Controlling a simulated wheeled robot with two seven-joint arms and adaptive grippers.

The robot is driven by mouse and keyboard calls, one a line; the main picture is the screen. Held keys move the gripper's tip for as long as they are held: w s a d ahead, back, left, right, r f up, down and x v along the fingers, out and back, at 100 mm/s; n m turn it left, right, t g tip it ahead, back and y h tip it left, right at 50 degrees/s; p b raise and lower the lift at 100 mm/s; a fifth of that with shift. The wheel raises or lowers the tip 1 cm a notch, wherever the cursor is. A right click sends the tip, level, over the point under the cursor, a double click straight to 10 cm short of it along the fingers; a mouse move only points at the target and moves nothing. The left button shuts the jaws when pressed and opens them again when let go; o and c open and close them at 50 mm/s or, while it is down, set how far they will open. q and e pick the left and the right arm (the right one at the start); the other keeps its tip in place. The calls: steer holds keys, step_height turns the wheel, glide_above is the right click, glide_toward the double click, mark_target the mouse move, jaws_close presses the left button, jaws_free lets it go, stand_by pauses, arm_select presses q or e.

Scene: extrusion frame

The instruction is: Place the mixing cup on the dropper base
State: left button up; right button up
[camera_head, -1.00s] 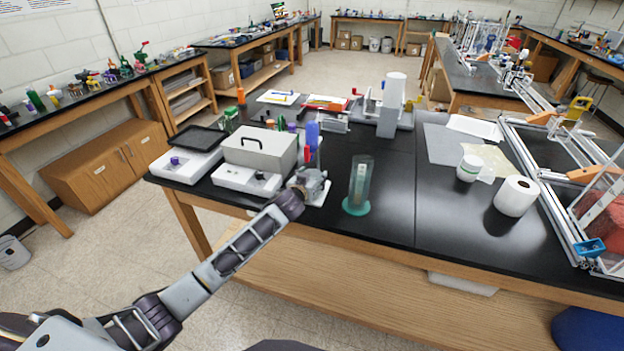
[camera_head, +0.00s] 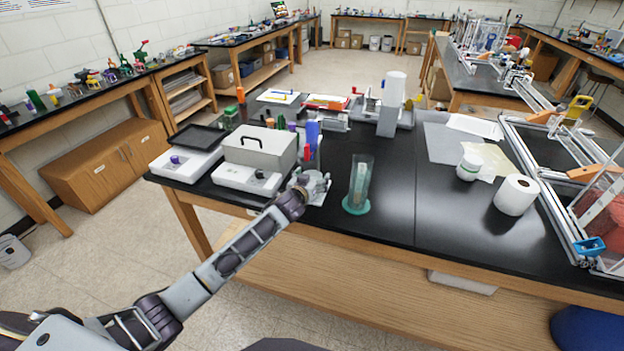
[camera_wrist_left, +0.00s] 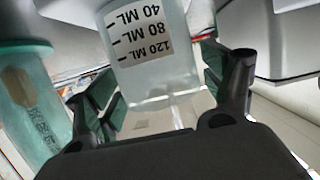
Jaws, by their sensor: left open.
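A clear cup with upside-down ML markings (camera_wrist_left: 145,50) fills the middle of the left wrist view; I take it to be the mixing cup. My left gripper (camera_wrist_left: 160,85) is open, with one finger on each side of the cup. I cannot tell whether the fingers touch it. In the head view my left gripper (camera_head: 313,182) is at the table's front edge and largely hides the cup. A clear cylinder with a teal base (camera_head: 357,187) stands upright just right of the gripper. I cannot tell for sure which thing is the dropper base. My right gripper is out of view.
A grey case (camera_head: 258,150) and white devices (camera_head: 185,167) stand left of the gripper. A blue bottle (camera_head: 312,133) stands behind it. A white jar (camera_head: 470,167) and a paper roll (camera_head: 516,195) are farther right. Black tabletop (camera_head: 405,215) between is clear.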

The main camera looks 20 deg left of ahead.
arm_select(q)
steer(key=shift+r, duration=0.2)
steer(key=shift+s, duration=0.4)
steer(key=v, duration=1.1)
steer(key=shift+b, duration=0.35)
steer(key=shift+s+r, duration=0.1)
